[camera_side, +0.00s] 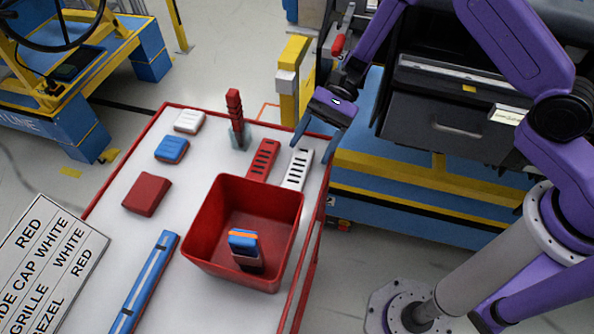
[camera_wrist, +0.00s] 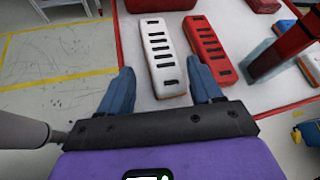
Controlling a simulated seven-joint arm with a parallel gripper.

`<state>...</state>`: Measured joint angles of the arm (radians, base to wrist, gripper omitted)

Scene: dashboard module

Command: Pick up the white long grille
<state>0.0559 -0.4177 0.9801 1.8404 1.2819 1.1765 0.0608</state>
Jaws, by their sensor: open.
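The white long grille (camera_side: 297,169) lies flat near the right edge of the table, behind the red bin in the side view. In the wrist view the white long grille (camera_wrist: 164,57) has dark slots and lies just beyond my fingers, lined up roughly between them. My gripper (camera_side: 319,140) is open and empty in the side view, above the table's right edge near the grille's far end. In the wrist view my gripper (camera_wrist: 162,84) shows its two blue fingers apart. Contact with the grille cannot be seen.
A red long grille (camera_wrist: 208,50) lies close beside the white one. The red bin (camera_side: 203,221) holds a blue, orange-topped part. A red upright part (camera_side: 235,108) stands in a holder. White, blue and red blocks and a blue bar (camera_side: 148,281) lie on the left.

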